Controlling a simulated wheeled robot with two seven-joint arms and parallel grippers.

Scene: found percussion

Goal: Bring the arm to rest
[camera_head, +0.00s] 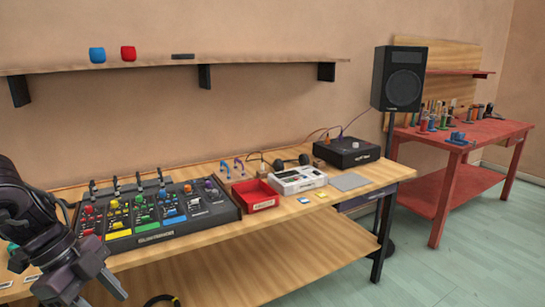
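My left arm comes in at the lower left, and its dark gripper (92,286) hangs in front of the near left edge of the wooden bench (260,228). Its fingers look spread apart, with nothing seen between them. The gripper is close to a black mixer board (155,212) with coloured knobs and pads, and the arm hides part of the board's left side. My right gripper is not in view.
A red tray (254,196), a white device (298,179) and a black box (346,152) stand on the bench to the right. A speaker (399,78) stands behind. A wall shelf (180,63) runs above. Open floor (460,260) lies at right.

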